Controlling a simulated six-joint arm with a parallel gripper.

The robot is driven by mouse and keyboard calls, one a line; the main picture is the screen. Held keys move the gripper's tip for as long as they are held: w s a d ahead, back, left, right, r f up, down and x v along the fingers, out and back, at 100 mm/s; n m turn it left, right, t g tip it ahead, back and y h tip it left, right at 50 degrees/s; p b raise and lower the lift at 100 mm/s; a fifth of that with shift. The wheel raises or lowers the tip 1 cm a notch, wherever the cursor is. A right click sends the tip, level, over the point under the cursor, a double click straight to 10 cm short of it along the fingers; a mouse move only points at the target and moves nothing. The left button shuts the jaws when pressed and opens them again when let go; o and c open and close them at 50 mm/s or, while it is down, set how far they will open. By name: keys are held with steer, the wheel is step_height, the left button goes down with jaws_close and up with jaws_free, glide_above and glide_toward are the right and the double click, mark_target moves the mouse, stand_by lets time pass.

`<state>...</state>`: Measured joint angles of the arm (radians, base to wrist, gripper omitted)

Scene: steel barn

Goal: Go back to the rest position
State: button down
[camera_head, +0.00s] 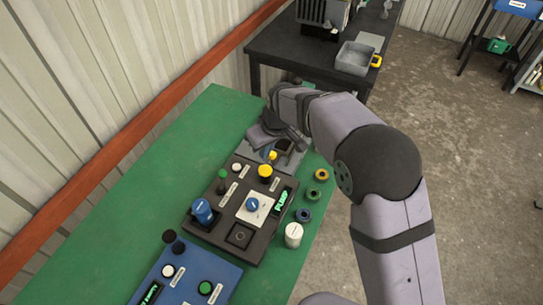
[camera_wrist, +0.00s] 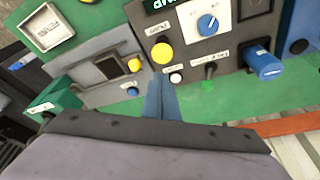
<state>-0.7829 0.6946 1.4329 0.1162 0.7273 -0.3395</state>
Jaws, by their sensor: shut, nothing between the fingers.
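My gripper (camera_head: 262,137) is shut and empty, its arm reaching in from the right over the far part of the green table (camera_head: 215,110). In the wrist view the closed blue-grey fingers (camera_wrist: 160,92) point toward the gap between a grey panel (camera_wrist: 95,90) and a dark control panel (camera_wrist: 215,50). Whether the fingertips touch anything cannot be told. In the head view the dark panel (camera_head: 240,239) lies nearer than the gripper, and the gripper partly hides the grey panel (camera_head: 288,160).
The dark panel carries a yellow button (camera_head: 265,171), a blue dial (camera_head: 252,205) and a blue knob (camera_head: 202,211). A blue panel (camera_head: 190,268) lies nearer. Several rings and a white cylinder (camera_head: 293,235) stand along the right edge. A black table (camera_head: 300,50) with a grey bin (camera_head: 354,58) is behind.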

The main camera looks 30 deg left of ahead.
steer(key=d+r+m+h, duration=0.2)
steer(key=d+m, duration=0.4)
steer(key=d, duration=1.7)
steer(key=s+d+f+m+g+h, duration=0.1)
steer(key=s+d+m, duration=0.5)
steer(key=s+d, duration=1)
steer(key=shift+s+d+f+g+b, duration=0.4)
steer(key=shift+d+f, duration=0.2)
steer(key=shift+d, duration=0.55)
steer(key=shift+w, duration=0.1)
